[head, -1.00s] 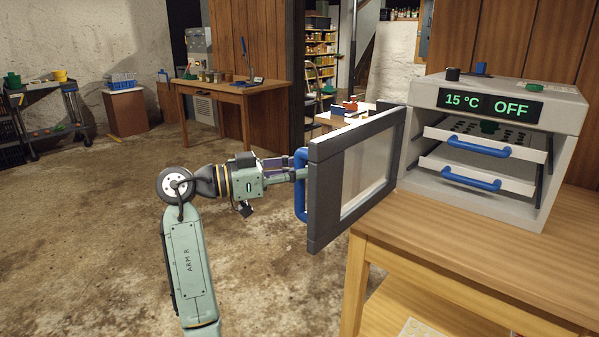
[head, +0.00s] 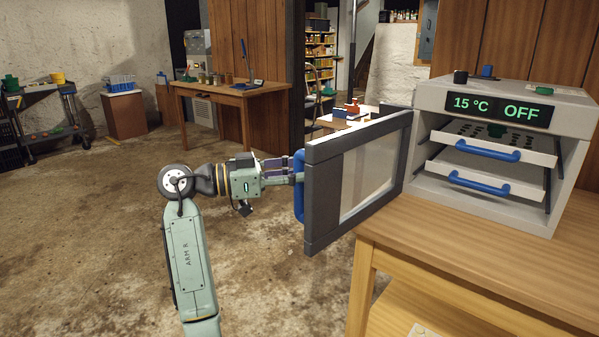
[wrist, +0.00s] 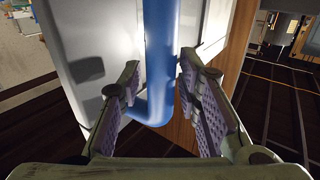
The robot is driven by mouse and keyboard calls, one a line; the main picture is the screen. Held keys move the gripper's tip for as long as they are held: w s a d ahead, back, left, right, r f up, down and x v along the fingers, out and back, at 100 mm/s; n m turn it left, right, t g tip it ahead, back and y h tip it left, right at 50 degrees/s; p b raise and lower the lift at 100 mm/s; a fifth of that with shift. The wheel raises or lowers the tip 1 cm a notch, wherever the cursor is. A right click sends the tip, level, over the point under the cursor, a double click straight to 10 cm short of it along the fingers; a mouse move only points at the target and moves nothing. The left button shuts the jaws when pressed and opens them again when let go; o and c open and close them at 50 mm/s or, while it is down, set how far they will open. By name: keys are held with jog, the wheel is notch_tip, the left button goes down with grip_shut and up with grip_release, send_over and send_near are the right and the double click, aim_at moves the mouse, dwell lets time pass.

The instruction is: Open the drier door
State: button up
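The drier (head: 570,180) stands on a wooden table at the right, and its display reads 15 °C and OFF. Its door (head: 325,205), a dark grey frame around a pale panel, stands swung wide open, out to the left of the body. The blue door handle (head: 299,188) is on the door's outer left side. My gripper (head: 294,175) is at this handle. In the wrist view, the handle (wrist: 160,60) runs upright between the two fingers of my gripper (wrist: 159,75), with a narrow gap seen on each side; the fingers look parted.
Inside the drier are two trays with blue handles, an upper (head: 487,150) and a lower (head: 479,182). The wooden table (head: 440,235) lies below the door's right part. Open concrete floor is left of the door. A workbench (head: 230,88) stands at the back.

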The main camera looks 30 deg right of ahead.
jog(key=shift+o, duration=0.6)
jog(key=shift+a, duration=0.15)
jog(key=v, duration=1.1)
jog(key=shift+a, duration=0.35)
jog(key=shift+w, duration=0.1)
